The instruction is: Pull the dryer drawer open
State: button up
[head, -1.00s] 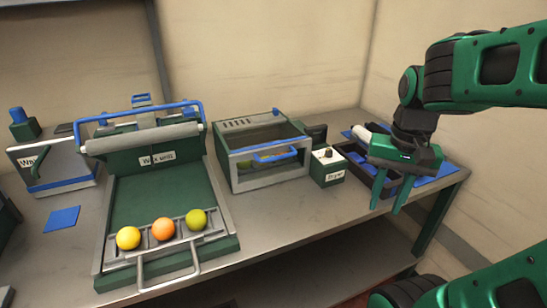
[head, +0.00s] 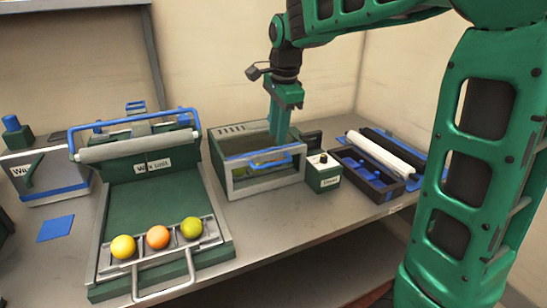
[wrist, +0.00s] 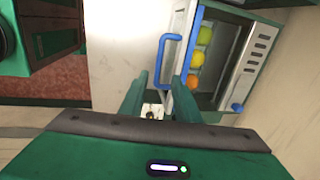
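The dryer (head: 238,188) is a grey box on the table with a slotted top and an opening in which coloured balls show. Its drawer has a blue bar handle (head: 270,160) on the front; the handle also shows in the wrist view (wrist: 163,62). The drawer looks shut. My gripper (head: 279,137) hangs pointing down by the dryer's front. In the wrist view its two fingers (wrist: 160,88) are apart, and the handle's near end lies between them. No grip on the handle shows. Whether a finger touches it, I cannot tell.
A small box labelled Dryer with a knob (head: 323,172) stands right of the dryer. The wax unit (head: 150,205) with three balls stands left. Table in front of the dryer is clear.

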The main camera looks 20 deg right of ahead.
aim_at(275, 163)
jog(key=f, duration=0.3)
jog(key=w+f, duration=0.1)
jog(key=f, duration=0.5)
jog(key=shift+w+f, duration=0.15)
jog(key=shift+w, duration=0.2)
grip_shut()
